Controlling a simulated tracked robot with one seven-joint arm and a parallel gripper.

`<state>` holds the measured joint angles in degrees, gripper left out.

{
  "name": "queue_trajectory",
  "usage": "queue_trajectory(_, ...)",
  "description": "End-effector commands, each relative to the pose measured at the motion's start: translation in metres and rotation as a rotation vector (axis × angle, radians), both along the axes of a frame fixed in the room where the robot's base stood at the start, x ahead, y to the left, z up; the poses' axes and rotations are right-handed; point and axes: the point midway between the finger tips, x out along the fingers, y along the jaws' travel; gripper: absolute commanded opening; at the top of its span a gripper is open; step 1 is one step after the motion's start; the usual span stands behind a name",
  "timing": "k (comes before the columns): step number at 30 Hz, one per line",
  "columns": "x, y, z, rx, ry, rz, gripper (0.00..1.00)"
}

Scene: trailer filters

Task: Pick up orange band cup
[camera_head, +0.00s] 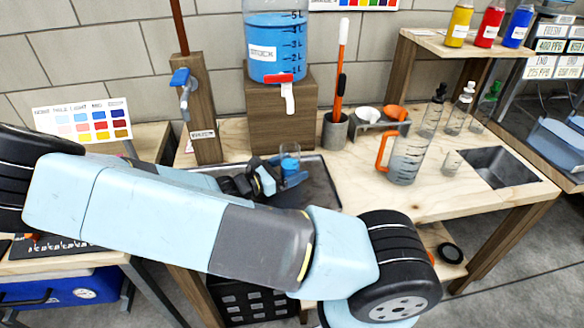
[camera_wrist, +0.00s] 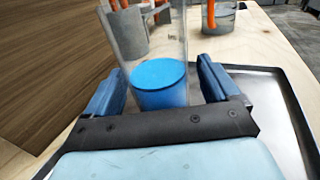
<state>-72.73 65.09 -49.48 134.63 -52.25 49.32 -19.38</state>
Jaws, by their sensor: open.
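A clear cup (camera_head: 290,164) holding blue liquid stands in the grey tray (camera_head: 318,188) on the bench. My gripper (camera_head: 277,170) is at this cup, low over the tray. In the wrist view the cup (camera_wrist: 158,84) stands between the two blue fingers of my gripper (camera_wrist: 160,68), which are open with a gap on both sides. My gripper's crossbar hides the cup's base. I see no orange band on the visible part of this cup. An orange funnel-like piece (camera_head: 394,112) sits in a grey rack at the back.
A blue-filled stock tank (camera_head: 277,40) with a red-handled spigot stands on a wooden block (camera_head: 262,112) behind the tray. A jug (camera_head: 406,160) with an orange handle, a tool holder (camera_head: 335,130) and several bottles stand to the right.

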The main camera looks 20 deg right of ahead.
Motion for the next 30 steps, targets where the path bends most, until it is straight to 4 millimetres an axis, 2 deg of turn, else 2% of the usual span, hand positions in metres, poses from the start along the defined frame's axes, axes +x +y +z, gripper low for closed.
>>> queue_trajectory(6,0.0002,-0.0008,0.0000,0.001,0.000,0.000,0.89)
queue_trajectory(27,0.0002,-0.0012,-0.0001,0.001,0.000,-0.002,0.21)
queue_trajectory(30,0.0002,-0.0013,-0.0001,0.001,0.000,-0.002,0.20)
